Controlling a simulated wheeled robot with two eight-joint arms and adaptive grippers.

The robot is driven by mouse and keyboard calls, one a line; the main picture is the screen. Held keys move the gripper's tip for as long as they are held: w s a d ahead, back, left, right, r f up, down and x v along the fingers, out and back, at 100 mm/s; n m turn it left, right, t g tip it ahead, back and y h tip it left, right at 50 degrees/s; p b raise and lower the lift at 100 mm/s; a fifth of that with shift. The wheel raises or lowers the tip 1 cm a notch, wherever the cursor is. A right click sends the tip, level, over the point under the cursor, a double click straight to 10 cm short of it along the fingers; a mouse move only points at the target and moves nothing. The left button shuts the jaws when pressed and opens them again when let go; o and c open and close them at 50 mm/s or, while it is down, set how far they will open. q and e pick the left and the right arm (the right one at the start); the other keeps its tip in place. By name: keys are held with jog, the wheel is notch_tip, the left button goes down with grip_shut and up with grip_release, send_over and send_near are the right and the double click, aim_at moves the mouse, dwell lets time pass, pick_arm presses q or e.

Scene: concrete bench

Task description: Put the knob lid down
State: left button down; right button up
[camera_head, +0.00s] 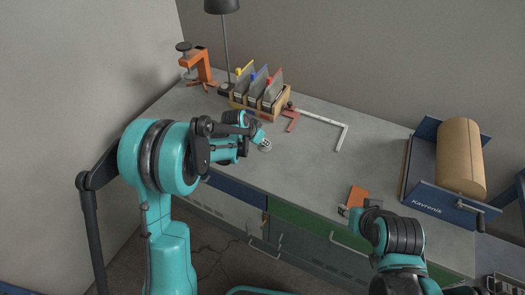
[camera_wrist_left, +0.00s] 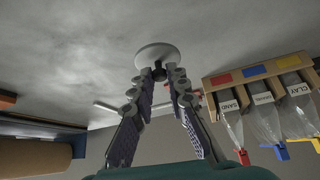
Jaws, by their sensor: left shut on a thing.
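The knob lid is a pale round disc (camera_head: 265,146) with a small dark knob. It shows at the tips of my left gripper (camera_head: 257,138), over the middle of the bench. In the left wrist view, the fingers of my left gripper (camera_wrist_left: 160,78) are shut on the knob, and the disc (camera_wrist_left: 156,50) lies beyond the tips. I cannot tell whether the lid touches the bench. My right gripper (camera_head: 347,210) is near the bench's front edge, beside a flat orange-brown piece (camera_head: 357,195); its fingers are too small to read.
A wooden rack (camera_head: 273,111) with labelled bags and coloured clips stands behind the lid, next to a red clamp and pale bar (camera_head: 325,119). An orange clamp stand (camera_head: 203,70) and lamp are at the back left. A blue roll holder (camera_head: 436,197) is at right. The middle bench (camera_head: 310,165) is clear.

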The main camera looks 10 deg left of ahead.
aim_at(261, 147)
pick_arm(q)
jog(key=shift+w+a+f, duration=0.15)
jog(key=shift+a+f, duration=0.05)
jog(key=shift+f, duration=0.25)
notch_tip(261, 147, down, 4)
jog(key=shift+r+b, duration=0.25)
jog(key=shift+b, duration=0.6)
jog(key=shift+r, duration=0.1)
jog(key=c, duration=1.5)
grip_release()
